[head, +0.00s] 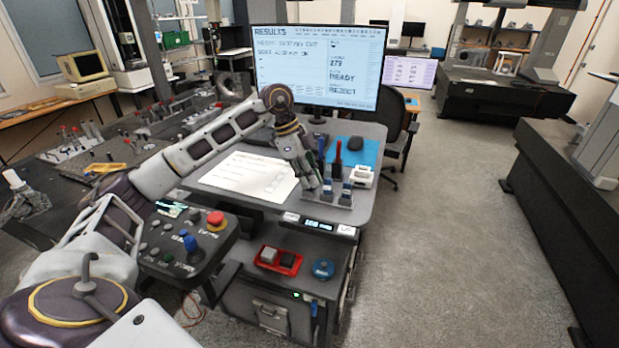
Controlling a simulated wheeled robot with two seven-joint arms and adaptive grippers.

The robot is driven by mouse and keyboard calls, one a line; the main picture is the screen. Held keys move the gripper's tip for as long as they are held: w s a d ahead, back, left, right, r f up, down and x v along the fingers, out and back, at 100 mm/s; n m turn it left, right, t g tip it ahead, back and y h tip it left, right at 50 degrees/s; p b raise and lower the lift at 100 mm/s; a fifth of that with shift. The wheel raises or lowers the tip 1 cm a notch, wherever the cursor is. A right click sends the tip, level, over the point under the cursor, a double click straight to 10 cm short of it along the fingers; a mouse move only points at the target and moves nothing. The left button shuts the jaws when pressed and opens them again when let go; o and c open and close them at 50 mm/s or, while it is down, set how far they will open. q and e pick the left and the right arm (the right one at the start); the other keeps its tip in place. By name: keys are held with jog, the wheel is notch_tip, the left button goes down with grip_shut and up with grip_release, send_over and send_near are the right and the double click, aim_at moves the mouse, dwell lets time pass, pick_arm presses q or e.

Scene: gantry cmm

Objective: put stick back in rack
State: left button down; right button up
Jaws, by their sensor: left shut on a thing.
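A small grey rack (341,205) stands near the front right edge of the desk. It holds upright sticks, among them a blue-grey one (346,192), and a red-and-black one (338,155) stands tall at its back. My left gripper (312,184) points down at the left end of the rack, just above or beside it. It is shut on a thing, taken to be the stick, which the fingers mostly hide. I cannot tell whether that stick touches the rack. My right gripper is not in view.
A monitor (318,65) stands behind the arm. A paper sheet (240,175) lies left of the gripper. A blue mat (367,152) with a dark mouse (355,143) and a white box (362,177) are close right of the rack. A control panel with a red button (215,218) sits front left.

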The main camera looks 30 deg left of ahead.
pick_arm(q)
jog(key=c, duration=1.5)
grip_release()
jog(key=shift+r, duration=0.15)
jog(key=shift+v, duration=5.9)
